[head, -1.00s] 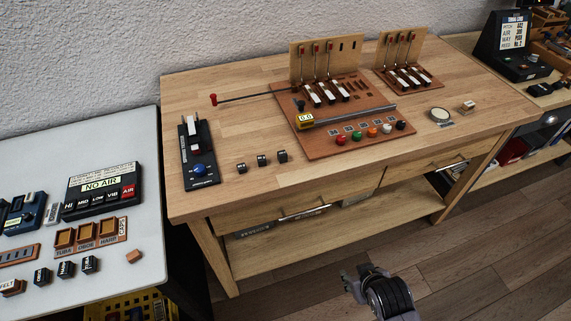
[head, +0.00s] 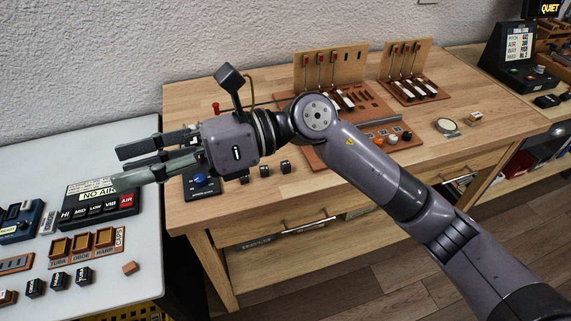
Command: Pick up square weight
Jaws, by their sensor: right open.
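My right gripper (head: 122,168) reaches in from the lower right and points left, open and empty. It is above the gap between the wooden bench and the grey-white table, with its fingertips over the black NO AIR box (head: 98,206). No piece is clearly marked as the square weight. Candidates are small black blocks on the bench (head: 264,170), dark labelled blocks on the white table (head: 58,281), a small brown block (head: 130,268) and a small block at the bench's right (head: 474,118). My left gripper is out of view.
The bench (head: 330,185) carries the key-action board (head: 378,127), partly hidden by my right arm. Wooden cap trays (head: 83,245) stand on the white table (head: 140,225). A round disc (head: 447,126) lies at right.

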